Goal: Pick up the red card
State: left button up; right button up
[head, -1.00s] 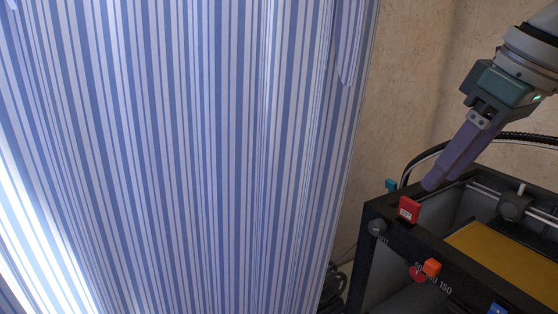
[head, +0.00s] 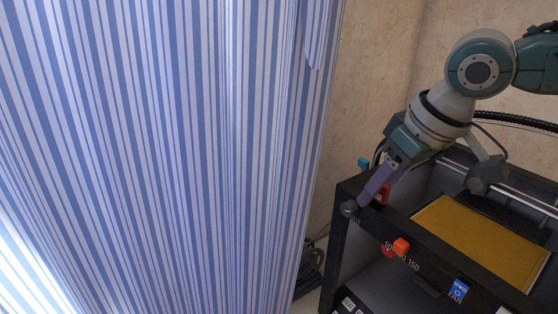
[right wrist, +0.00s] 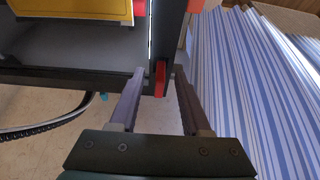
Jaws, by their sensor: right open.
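The red card (head: 385,194) sits on the top front edge of a black machine frame (head: 430,262), near its left corner. It is partly hidden behind my purple finger in the head view. My right gripper (head: 367,200) reaches down to it from the upper right. In the right wrist view, the red card (right wrist: 160,78) shows as a narrow upright strip between the two fingertips of my right gripper (right wrist: 160,75). The fingers are open, with a gap on each side of the card. My left gripper is in neither view.
An orange piece (head: 401,246) and a blue card (head: 459,289) sit along the machine's front. A teal piece (head: 363,164) is at its rear left corner, and a grey knob (head: 349,209) is near the card. A yellow plate (head: 485,240) lies inside. A striped curtain (head: 160,150) fills the left.

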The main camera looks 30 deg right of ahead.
jog(key=shift+c, duration=0.3)
grip_shut()
dwell(0.3)
